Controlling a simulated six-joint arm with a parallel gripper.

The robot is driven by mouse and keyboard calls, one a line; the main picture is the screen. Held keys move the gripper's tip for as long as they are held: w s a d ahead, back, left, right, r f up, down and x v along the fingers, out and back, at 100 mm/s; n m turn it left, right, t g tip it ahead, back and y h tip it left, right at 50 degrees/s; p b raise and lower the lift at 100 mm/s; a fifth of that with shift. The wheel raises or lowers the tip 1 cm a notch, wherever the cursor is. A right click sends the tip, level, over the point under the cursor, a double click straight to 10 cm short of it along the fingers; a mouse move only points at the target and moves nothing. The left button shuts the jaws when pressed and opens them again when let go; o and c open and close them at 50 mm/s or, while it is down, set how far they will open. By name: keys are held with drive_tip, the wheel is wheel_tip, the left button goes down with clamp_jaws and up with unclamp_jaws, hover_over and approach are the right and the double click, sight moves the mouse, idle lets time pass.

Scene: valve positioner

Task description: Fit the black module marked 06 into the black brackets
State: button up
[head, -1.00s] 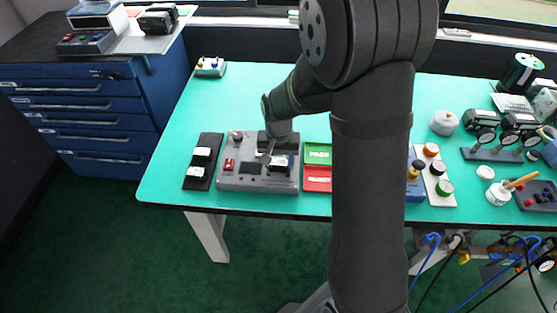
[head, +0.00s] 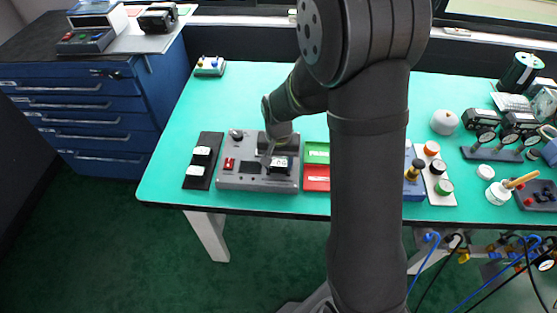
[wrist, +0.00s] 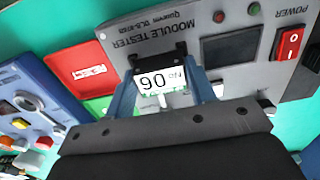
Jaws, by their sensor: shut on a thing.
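The black module marked 06 (wrist: 158,80) shows its white label upside down in the wrist view. My gripper (wrist: 162,92) is shut on it, one blue-grey finger on each side. In the head view the module (head: 280,162) is over the right part of the grey module tester (head: 230,183), below my wrist. The black brackets (wrist: 181,47) show just beyond the module's far edge in the wrist view. The module lies at or just over them; I cannot tell whether it is seated. Its underside and the near part of the brackets are hidden.
A black rack (head: 198,183) with two white-labelled modules stands left of the tester. Red and green trays (head: 317,184) lie close to its right. The tester carries a screen (wrist: 232,48) and a red power switch (wrist: 290,44). Bare green table lies behind the tester.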

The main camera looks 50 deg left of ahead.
drive_tip(key=shift+f, duration=0.15)
drive_tip(key=o, duration=0.7)
drive_tip(key=shift+o, duration=0.2)
wheel_tip(320, 180, up, 11)
idle(0.6)
wheel_tip(320, 180, up, 7)
hover_over(278, 163)
drive_tip(key=shift+d, duration=0.1)
idle(0.9)
